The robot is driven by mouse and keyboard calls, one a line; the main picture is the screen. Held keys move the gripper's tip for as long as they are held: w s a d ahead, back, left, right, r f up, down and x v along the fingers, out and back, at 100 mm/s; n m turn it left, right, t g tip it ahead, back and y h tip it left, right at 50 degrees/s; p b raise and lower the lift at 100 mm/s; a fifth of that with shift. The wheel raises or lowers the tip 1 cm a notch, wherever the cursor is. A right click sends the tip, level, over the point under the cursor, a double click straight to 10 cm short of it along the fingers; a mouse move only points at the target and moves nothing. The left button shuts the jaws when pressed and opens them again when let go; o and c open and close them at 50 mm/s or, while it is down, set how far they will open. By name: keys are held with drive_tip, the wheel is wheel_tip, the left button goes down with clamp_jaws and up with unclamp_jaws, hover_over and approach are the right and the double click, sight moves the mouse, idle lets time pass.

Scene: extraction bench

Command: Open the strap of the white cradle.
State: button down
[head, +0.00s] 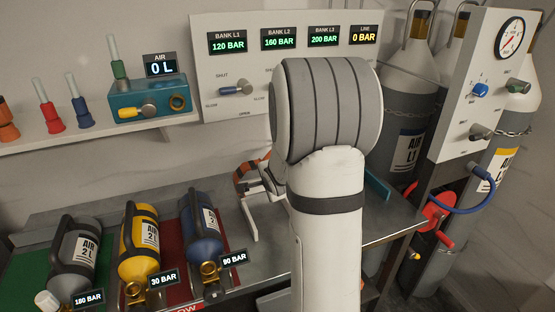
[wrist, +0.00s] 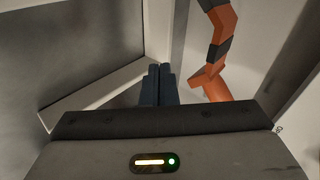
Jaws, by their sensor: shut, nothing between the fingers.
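The white cradle (head: 249,219) stands on the metal bench, mostly hidden behind my arm in the head view. Its strap (head: 241,180), in orange and dark segments, curves up at the cradle's left side. In the wrist view the strap (wrist: 222,22) runs down the upper right, and a white bar of the cradle (wrist: 90,98) crosses at the left. My gripper (wrist: 158,70) is shut and empty, its dark fingertips just left of the strap's lower end with a small gap in the picture. Whether the strap is fastened cannot be told. My arm hides the gripper in the head view.
Grey, yellow and blue cylinders (head: 205,238) lie on coloured mats at the bench's left. A gauge panel (head: 235,60) stands behind. Some bench between the blue cylinder and cradle is clear.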

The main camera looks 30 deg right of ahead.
drive_tip(key=s+d+m+t+p, duration=0.1)
drive_tip(key=s+m+t, duration=0.1)
drive_tip(key=m, duration=0.1)
drive_tip(key=s+d+m+t+p, duration=0.1)
drive_tip(key=d+m+t, duration=0.1)
drive_tip(key=m, duration=0.1)
drive_tip(key=s+d+m+t+h+p, duration=0.1)
drive_tip(key=s+d+m+t, duration=0.1)
drive_tip(key=m, duration=0.1)
drive_tip(key=shift+s+r+m, duration=0.3)
drive_tip(key=shift+s+r, duration=0.05)
drive_tip(key=shift+s+d+r+m+t+h, duration=0.3)
drive_tip(key=shift+s+m, duration=0.1)
drive_tip(key=shift+m, duration=0.2)
drive_tip(key=w+r+p, duration=0.1)
drive_tip(key=w+p, duration=0.2)
drive_tip(key=w, duration=0.6)
drive_tip(key=shift+a+r, duration=0.2)
drive_tip(key=shift+r, duration=0.15)
drive_tip(key=shift+r, duration=0.1)
